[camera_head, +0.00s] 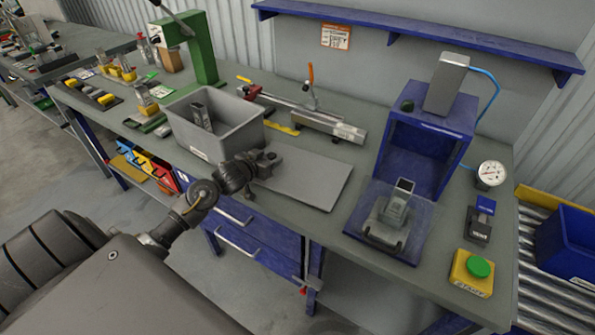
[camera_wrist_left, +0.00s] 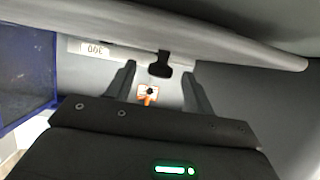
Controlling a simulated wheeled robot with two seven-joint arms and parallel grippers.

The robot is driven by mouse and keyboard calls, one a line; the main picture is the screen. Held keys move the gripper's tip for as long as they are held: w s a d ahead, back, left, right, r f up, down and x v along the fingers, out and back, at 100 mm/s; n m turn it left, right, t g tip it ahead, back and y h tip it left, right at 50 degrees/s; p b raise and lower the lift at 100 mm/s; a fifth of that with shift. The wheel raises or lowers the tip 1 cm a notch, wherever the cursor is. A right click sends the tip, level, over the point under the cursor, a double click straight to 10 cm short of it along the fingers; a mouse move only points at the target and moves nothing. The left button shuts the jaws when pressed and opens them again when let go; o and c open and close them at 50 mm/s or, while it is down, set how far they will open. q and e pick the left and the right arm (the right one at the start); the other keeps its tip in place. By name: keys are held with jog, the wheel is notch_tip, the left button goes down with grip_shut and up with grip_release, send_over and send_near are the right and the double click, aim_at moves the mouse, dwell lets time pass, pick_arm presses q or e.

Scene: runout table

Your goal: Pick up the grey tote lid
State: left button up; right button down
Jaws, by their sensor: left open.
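The grey tote lid (camera_head: 305,182) lies flat on the bench, between the grey tote and the blue press. My left gripper (camera_head: 270,158) is over the lid's left end, beside the tote, and hides part of it. I cannot tell if it touches the lid. In the left wrist view the two dark fingers (camera_wrist_left: 160,88) stand apart with nothing clearly held between them. A long grey surface crosses the top of that view; I cannot tell if it is the lid. My right gripper is not in view.
The open grey tote (camera_head: 238,138) holds a dark grey object. The blue press (camera_head: 420,150) stands to the right, with a grey fixture (camera_head: 388,222) on its blue plate. A steel rail fixture (camera_head: 310,118) lies behind the lid. A yellow box with a green button (camera_head: 472,272) is front right.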

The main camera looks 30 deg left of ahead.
pick_arm(q)
jog(key=shift+w, duration=0.15)
grip_shut()
dwell(0.4)
jog(key=shift+r, duration=0.4)
notch_tip(320, 180, up, 17)
jog(key=p, duration=0.3)
jog(key=shift+p, duration=0.4)
